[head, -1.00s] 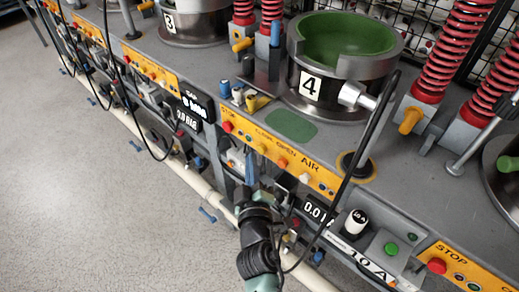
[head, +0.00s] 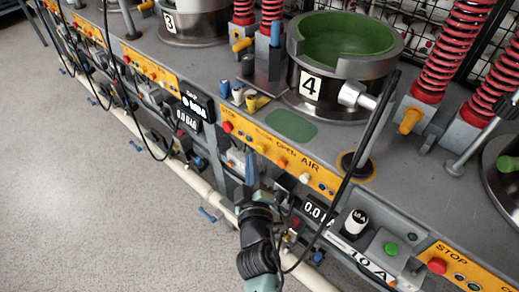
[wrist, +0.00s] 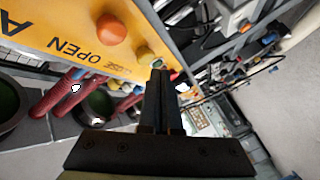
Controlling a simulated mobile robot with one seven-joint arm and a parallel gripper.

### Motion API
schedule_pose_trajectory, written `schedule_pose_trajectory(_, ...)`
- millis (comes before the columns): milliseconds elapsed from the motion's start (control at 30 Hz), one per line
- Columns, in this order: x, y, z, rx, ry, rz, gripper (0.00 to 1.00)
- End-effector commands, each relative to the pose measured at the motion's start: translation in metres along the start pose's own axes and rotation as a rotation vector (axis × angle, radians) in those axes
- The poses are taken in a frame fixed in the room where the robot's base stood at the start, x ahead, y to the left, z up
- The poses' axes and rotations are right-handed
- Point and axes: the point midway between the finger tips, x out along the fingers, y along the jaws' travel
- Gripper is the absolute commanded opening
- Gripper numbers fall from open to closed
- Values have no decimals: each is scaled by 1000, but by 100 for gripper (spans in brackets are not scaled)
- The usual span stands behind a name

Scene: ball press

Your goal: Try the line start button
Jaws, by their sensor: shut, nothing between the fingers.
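My gripper (head: 251,172) is shut and empty in front of the yellow panel (head: 325,184) below press 4. In the wrist view its closed fingertips (wrist: 160,70) appear close to a yellow button (wrist: 145,56) by the word CLOSE. I cannot tell whether they touch it. An orange button (wrist: 112,29) by OPEN is farther left. The head view shows a red button (head: 227,127) under STOP at the panel's left end. A green button (head: 391,249) sits on a grey box to the lower right. No label reading line start is legible, so I cannot tell which button it is.
Press 4 (head: 311,87) stands on the grey bench above the panel. A black cable (head: 357,150) hangs across the panel's right side. A pale pipe (head: 190,178) runs along the bench's lower front. Another yellow panel (head: 468,272) has a red STOP button.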

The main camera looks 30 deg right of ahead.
Motion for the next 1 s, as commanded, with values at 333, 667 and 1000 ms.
schedule_pose_trajectory(333,1,1,0,0,0,0,0)
schedule_pose_trajectory(667,6,5,4,1,0,1,0)
schedule_pose_trajectory(1000,7,5,5,0,0,0,0)
